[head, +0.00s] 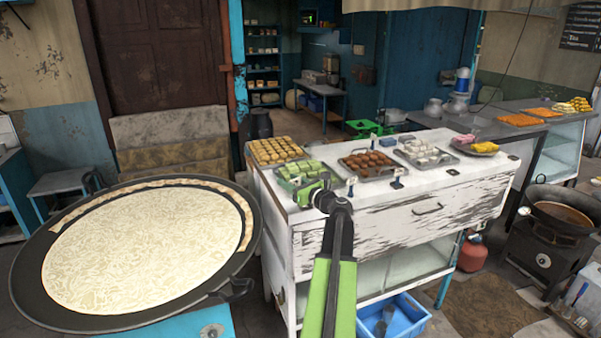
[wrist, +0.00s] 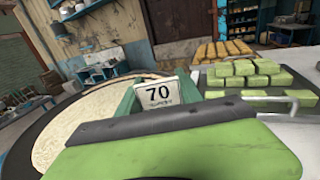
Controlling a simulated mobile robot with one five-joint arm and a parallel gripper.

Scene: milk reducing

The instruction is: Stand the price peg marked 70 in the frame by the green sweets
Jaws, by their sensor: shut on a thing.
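The price peg marked 70 (wrist: 158,95) is a white card with black figures, upright in the wrist view. My gripper (head: 309,192) is shut on it; the green fingers also show in the wrist view on either side of the card. The green sweets (head: 303,169) are stacked blocks on a metal tray, just behind my gripper in the head view. They also show at the right in the wrist view (wrist: 245,72). The peg's lower part is hidden by my gripper. I cannot make out the frame by the green sweets.
A white counter (head: 410,218) carries the trays. Small card holders stand along its front edge, one before the brown sweets (head: 351,185) and one further right (head: 397,180). A wide pan of milk (head: 145,245) stands left of the counter. Orange sweets (head: 276,150) lie behind the green ones.

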